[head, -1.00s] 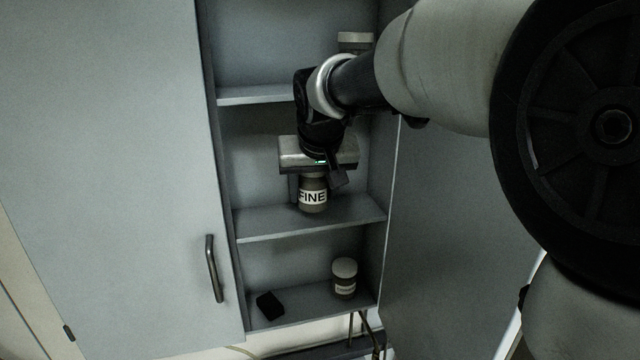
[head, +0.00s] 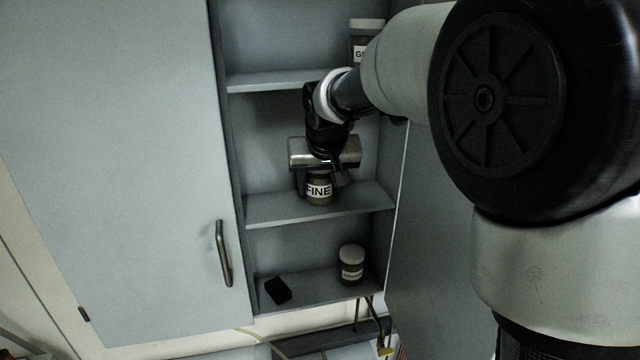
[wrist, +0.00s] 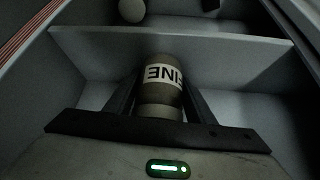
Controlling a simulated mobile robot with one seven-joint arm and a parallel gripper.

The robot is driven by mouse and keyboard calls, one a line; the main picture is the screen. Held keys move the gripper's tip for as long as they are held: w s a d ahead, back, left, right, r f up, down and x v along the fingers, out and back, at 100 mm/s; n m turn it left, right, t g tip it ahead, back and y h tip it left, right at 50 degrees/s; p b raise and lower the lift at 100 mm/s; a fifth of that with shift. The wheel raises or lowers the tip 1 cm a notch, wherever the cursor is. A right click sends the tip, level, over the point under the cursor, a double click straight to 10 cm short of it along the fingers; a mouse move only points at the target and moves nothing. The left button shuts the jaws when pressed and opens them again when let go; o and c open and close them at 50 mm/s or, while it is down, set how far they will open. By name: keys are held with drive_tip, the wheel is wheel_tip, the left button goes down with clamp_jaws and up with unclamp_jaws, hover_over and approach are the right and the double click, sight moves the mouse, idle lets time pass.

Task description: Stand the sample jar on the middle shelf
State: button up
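The sample jar (head: 319,189), grey-brown with a white label reading FINE, is upright at the middle shelf (head: 270,207). Its base is at or just above the board; I cannot tell whether it touches. My gripper (head: 320,180) points down over it, with one finger on each side, and looks shut on its upper part. In the wrist view the jar (wrist: 160,78) sits between the two dark fingers (wrist: 160,105), with its label upside down. The middle shelf (wrist: 240,75) fills the space around it there.
A jar with a white lid (head: 351,264) and a black block (head: 278,290) are on the lower shelf (head: 315,288). Another jar (head: 362,45) is on the upper shelf (head: 275,81), partly behind my arm. A cabinet door (head: 120,150) with a handle is at left. The middle shelf is bare beside the jar.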

drive_tip(key=o, duration=0.4)
drive_tip(key=shift+r, duration=0.1)
drive_tip(key=shift+s+r, duration=0.1)
drive_tip(key=shift+r, duration=0.15)
drive_tip(key=v, duration=1.1)
drive_tip(key=shift+s+r, duration=0.15)
drive_tip(key=shift+r, duration=0.15)
drive_tip(key=shift+d, duration=0.1)
